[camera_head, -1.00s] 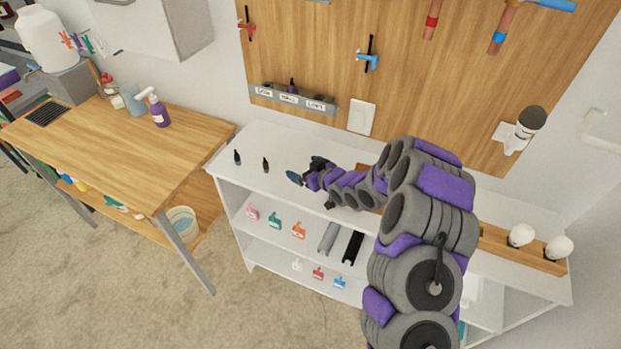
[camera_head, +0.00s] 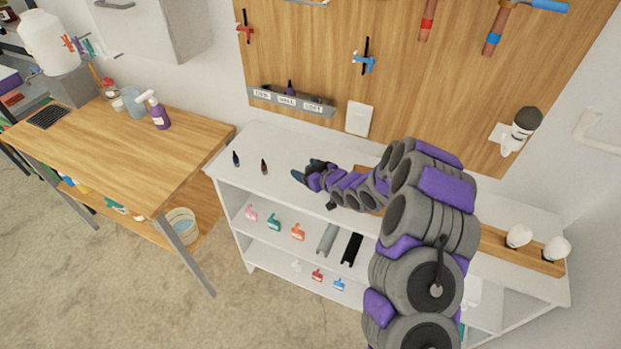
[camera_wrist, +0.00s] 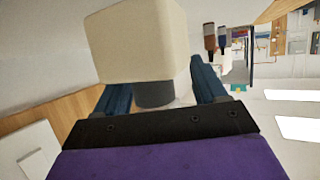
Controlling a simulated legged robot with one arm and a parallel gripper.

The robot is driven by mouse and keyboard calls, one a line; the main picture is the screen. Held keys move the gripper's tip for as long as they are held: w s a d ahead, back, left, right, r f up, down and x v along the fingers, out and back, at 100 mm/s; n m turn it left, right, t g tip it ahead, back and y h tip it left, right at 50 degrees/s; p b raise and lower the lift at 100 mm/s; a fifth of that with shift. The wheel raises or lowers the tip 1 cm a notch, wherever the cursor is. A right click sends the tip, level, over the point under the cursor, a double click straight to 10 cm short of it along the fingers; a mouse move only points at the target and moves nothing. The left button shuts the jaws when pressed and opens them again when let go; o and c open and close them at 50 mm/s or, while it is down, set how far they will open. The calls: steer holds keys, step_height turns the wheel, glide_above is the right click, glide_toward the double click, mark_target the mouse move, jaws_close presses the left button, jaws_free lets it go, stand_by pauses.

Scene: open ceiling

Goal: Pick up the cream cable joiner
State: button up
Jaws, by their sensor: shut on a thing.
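The cream cable joiner (camera_wrist: 135,45) fills the upper middle of the wrist view. It is a blocky cream piece with a short dark grey round part below it. My gripper (camera_wrist: 160,82) has a blue finger on each side of it and is shut on it. In the head view my gripper (camera_head: 306,170) is over the top of the white shelf unit (camera_head: 262,145), and the joiner cannot be made out there.
A wooden pegboard (camera_head: 300,55) rises behind. A wooden rack with white bulbs (camera_head: 519,236) lies at the right. The shelf top's left part is mostly clear.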

steer(key=shift+d+f, duration=0.15)
steer(key=shift+d, duration=0.25)
steer(key=shift+r, duration=0.4)
steer(key=shift+c, duration=0.5)
steer(key=r, duration=0.3)
steer(key=shift+s+a+p, duration=0.2)
steer(key=shift+p, duration=0.2)
steer(key=s+d, duration=0.2)
steer(key=s, duration=0.2)
steer(key=s+d, duration=0.2)
steer(key=s, duration=0.2)
steer(key=s+d+r, duration=0.1)
steer(key=s+d, duration=0.1)
steer(key=s, duration=0.2)
steer(key=shift+s+r+p, duration=0.1)
steer(key=shift+s+p, duration=0.25)
steer(key=shift+c, duration=0.4)
steer(key=shift+s, duration=0.3)
steer(key=shift+c, duration=0.9)
steer(key=shift+s+d+r, duration=0.1)
steer(key=shift+s+d, duration=0.1)
steer(key=shift+s, duration=0.15)
